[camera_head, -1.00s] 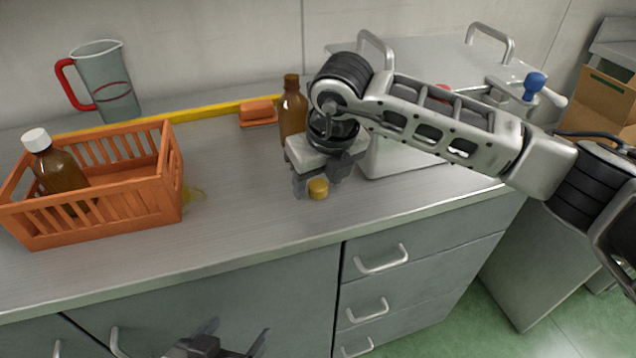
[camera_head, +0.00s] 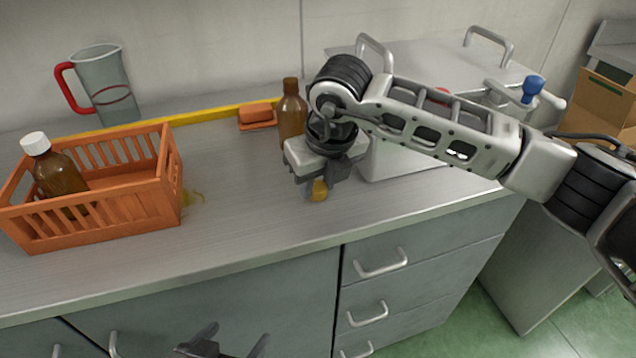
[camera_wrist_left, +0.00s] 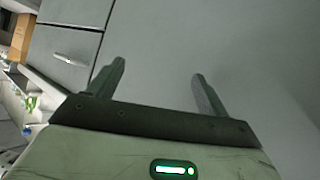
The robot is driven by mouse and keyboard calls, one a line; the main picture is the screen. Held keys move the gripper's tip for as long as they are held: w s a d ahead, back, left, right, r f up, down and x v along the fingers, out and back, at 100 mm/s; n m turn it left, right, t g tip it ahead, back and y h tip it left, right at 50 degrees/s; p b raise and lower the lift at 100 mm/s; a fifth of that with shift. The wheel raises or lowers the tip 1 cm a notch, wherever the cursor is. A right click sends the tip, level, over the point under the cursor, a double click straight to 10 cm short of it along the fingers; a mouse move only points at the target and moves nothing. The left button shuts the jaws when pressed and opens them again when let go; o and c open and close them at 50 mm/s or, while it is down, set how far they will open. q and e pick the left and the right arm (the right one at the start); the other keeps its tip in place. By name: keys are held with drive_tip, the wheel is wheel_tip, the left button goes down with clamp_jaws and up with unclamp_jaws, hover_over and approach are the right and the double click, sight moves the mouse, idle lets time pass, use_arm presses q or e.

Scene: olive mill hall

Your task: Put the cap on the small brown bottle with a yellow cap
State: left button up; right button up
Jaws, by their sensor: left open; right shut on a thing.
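The yellow cap (camera_head: 319,190) is between the fingers of my right gripper (camera_head: 313,188), which is shut on it low over the counter, near the front edge. Whether the cap still touches the counter I cannot tell. A brown bottle (camera_head: 291,108) without a cap stands upright behind my right gripper, its lower part partly hidden by the gripper. My left gripper (camera_head: 228,343) is open and empty, low in front of the cabinet. Its two spread fingers also show in the left wrist view (camera_wrist_left: 160,78), facing the grey cabinet fronts.
An orange crate (camera_head: 110,210) at the left holds a brown bottle with a white cap (camera_head: 58,172). A metal box (camera_head: 400,160) stands right of the gripper.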

sight(318, 189)
drive_tip(key=shift+r, duration=0.35)
drive_tip(key=v, duration=0.2)
drive_tip(key=shift+a+r+b, duration=0.15)
drive_tip(key=shift+r+b, duration=0.15)
drive_tip(key=shift+r, duration=0.05)
drive_tip(key=s+r+b, duration=0.1)
drive_tip(key=s+r, duration=0.8)
drive_tip(key=s, duration=0.4)
drive_tip(key=shift+s+a+r+b, duration=0.15)
drive_tip(key=shift+s+r+b, duration=0.1)
drive_tip(key=shift+s+b, duration=0.1)
